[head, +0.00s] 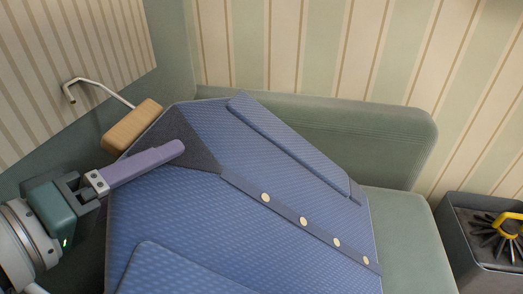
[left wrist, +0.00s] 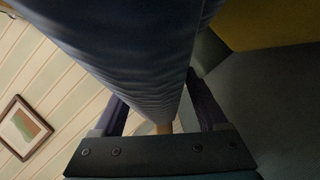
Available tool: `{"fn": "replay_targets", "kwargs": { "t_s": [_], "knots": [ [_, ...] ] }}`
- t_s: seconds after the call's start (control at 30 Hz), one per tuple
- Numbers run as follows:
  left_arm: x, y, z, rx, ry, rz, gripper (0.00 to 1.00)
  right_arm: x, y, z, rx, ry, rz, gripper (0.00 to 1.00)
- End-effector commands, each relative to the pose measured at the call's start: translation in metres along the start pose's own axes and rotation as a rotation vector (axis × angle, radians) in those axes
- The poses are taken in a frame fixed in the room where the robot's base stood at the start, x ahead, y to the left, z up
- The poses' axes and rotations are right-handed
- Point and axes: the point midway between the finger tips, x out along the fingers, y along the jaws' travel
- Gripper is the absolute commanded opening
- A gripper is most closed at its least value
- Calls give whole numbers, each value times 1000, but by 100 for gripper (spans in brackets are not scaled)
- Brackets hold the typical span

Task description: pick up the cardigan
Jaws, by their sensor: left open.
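The blue quilted cardigan (head: 290,170) lies on a grey-green padded seat, with a row of pale buttons along a dark band and a dark grey collar area. A wooden hanger (head: 132,126) with a metal hook sticks out at its upper left. My left gripper (head: 178,151) reaches in from the left; one purple finger lies across the collar area in the head view, and the other is hidden there. In the left wrist view the cardigan (left wrist: 145,45) runs between the two spread fingers (left wrist: 160,105). I cannot tell whether they touch it. My right gripper is out of view.
The seat (head: 405,235) has a raised backrest (head: 390,142) behind the cardigan, against a striped wall. A dark grey bin (head: 460,250) with a yellow-handled black object (head: 498,232) stands at the right. A striped side panel (head: 70,60) rises at the left. Bare seat shows right of the cardigan.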

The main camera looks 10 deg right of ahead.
Motion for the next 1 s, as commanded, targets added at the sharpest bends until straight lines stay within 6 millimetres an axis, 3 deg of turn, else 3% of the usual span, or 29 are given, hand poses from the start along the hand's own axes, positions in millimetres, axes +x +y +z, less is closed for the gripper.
{"fn": "replay_targets", "kwargs": {
  "t_s": [0.07, 0.7, 1.0],
  "knots": [
    [0, 0, 0, 0, 0, 0, 74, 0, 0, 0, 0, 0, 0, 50],
    [-1, 0, 0, 0, -1, -1, 2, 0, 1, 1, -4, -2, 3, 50],
    [-1, -1, 0, 0, -1, -1, 0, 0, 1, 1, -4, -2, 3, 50]
  ]
}}
